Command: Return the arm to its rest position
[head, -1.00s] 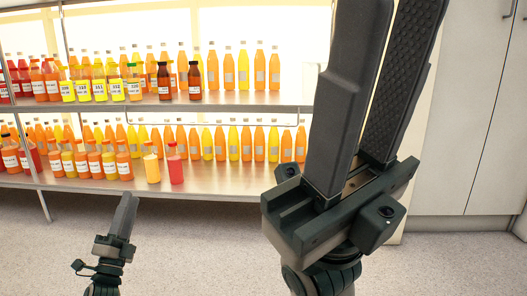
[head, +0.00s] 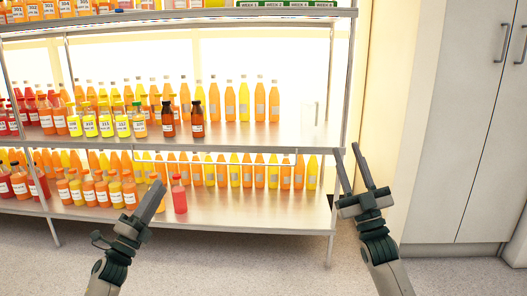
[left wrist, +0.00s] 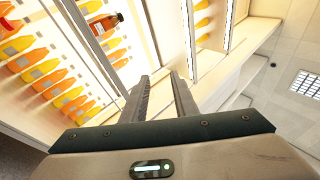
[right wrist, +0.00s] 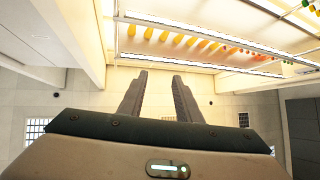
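My left gripper (head: 158,184) is raised in front of the lower shelf, its fingers pointing up. In the head view one finger hides the other. The left wrist view shows the two fingers apart with nothing between them (left wrist: 160,77). My right gripper (head: 347,150) is upright to the right of the shelf's front post, with its fingers spread and empty. The right wrist view also shows a clear gap between its fingers (right wrist: 160,76).
The metal shelf rack (head: 260,208) holds rows of juice bottles. A red bottle (head: 179,198) stands near the lower shelf's front edge, close to my left gripper in the picture. Two brown bottles (head: 198,122) stand on the middle shelf. A white cabinet (head: 440,150) is at the right.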

